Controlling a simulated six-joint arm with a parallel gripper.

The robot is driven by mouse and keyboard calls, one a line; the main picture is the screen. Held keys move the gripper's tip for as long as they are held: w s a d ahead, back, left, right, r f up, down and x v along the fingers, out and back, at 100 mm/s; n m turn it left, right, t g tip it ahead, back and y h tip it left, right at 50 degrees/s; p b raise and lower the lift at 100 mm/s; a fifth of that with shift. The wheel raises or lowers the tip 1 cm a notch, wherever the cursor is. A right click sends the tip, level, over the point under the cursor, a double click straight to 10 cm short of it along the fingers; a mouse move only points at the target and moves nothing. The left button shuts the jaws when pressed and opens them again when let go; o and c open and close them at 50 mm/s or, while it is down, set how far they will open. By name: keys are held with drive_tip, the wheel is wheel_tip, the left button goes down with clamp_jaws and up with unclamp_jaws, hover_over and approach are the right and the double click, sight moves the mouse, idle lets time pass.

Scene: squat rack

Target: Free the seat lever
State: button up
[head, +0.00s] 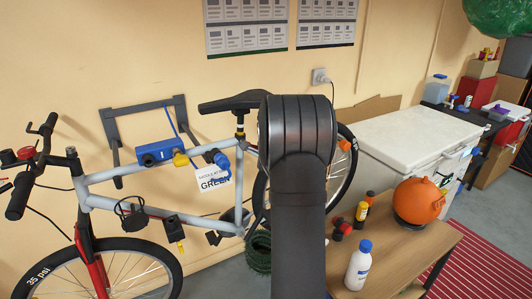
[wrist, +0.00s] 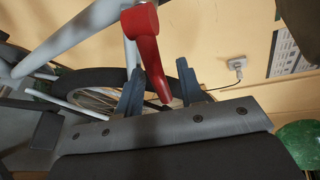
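The seat lever (wrist: 150,58) is red and shows large in the wrist view, with its thick end at the grey bike frame (wrist: 75,38). Its thin end reaches down between the two blue-grey fingers of my gripper (wrist: 160,88). The fingers stand apart, one on each side of the lever, with gaps visible; I cannot tell whether either touches it. In the head view the bike frame (head: 105,175) and the black saddle (head: 232,102) show, but my dark arm hides the lever and my gripper.
A blue-and-black tool (head: 160,150) and a card reading GREEN (head: 212,180) hang at the bike. A white chest (head: 415,140) stands behind.

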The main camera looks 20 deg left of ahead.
drive_tip(key=v, duration=1.7)
drive_tip(key=shift+r, duration=0.1)
